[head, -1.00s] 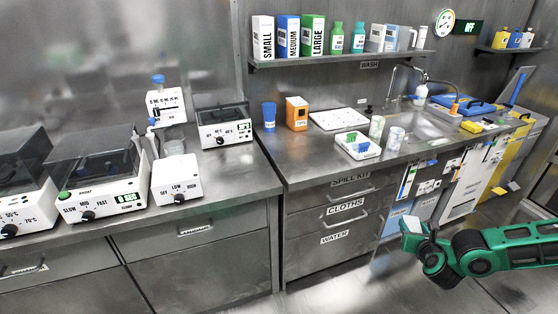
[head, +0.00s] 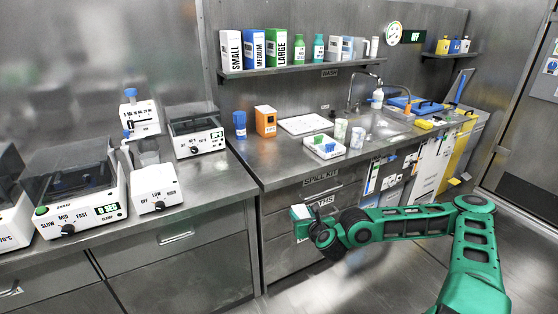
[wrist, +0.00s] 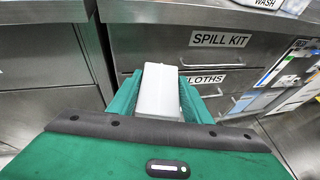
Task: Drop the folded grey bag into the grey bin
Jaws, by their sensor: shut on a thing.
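My gripper (head: 303,220) is in front of the drawers below the sink counter, over the floor. It is shut on a pale grey-white, flat folded thing, which I take to be the folded grey bag (wrist: 158,92). In the wrist view the bag stands up between the two green fingers, with the drawers behind it. A row of bin fronts stands under the counter to the right of my gripper. A pale grey one (head: 427,163) is among them, but I cannot be sure which is the grey bin. Its opening is not visible.
The drawers carry SPILL KIT (wrist: 220,39) and CLOTHS labels. The counter (head: 277,160) holds a white tray (head: 324,147), cups and an orange box (head: 265,121). A yellow bin (head: 466,142) stands at the right end. The floor (head: 385,270) in front is clear.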

